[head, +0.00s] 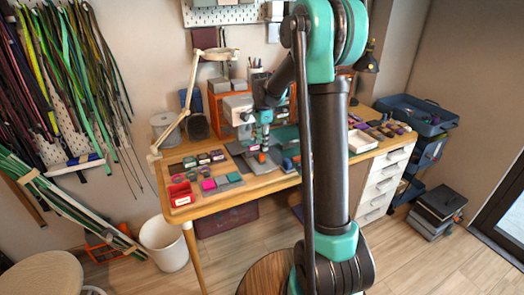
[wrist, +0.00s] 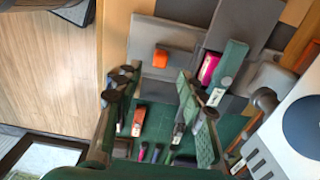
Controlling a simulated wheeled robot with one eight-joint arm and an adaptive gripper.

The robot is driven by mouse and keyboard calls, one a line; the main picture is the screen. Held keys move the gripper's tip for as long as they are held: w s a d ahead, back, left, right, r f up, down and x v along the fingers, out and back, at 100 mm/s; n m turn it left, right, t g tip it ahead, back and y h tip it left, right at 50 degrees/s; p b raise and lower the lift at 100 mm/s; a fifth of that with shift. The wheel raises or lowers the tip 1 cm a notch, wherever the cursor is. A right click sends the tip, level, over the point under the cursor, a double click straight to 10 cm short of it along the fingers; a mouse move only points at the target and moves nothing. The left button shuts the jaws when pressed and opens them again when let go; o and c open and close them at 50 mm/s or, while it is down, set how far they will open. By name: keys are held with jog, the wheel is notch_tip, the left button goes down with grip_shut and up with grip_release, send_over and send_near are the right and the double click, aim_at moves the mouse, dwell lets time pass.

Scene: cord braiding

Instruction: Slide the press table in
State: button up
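My gripper (wrist: 155,84) is open in the wrist view, its two dark fingers spread apart with nothing seen between the tips. Beyond the fingertips is a flat grey plate (wrist: 182,38) with a small orange block (wrist: 160,59) on it; this looks like the press table, but I cannot be sure. The block lies just past the gap between the fingers, and I see no contact. A white press-like machine (wrist: 297,133) shows at the lower right. In the head view, my gripper (head: 263,143) is over the middle of the wooden desk, and my arm hides part of the desk.
A pink piece (wrist: 209,67) and a green block (wrist: 231,66) lie beside the plate. A green mat (wrist: 150,118) carries several small tools.

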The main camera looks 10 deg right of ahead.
notch_tip(320, 180, up, 5)
jog(key=shift+r, duration=0.15)
dwell(0.3)
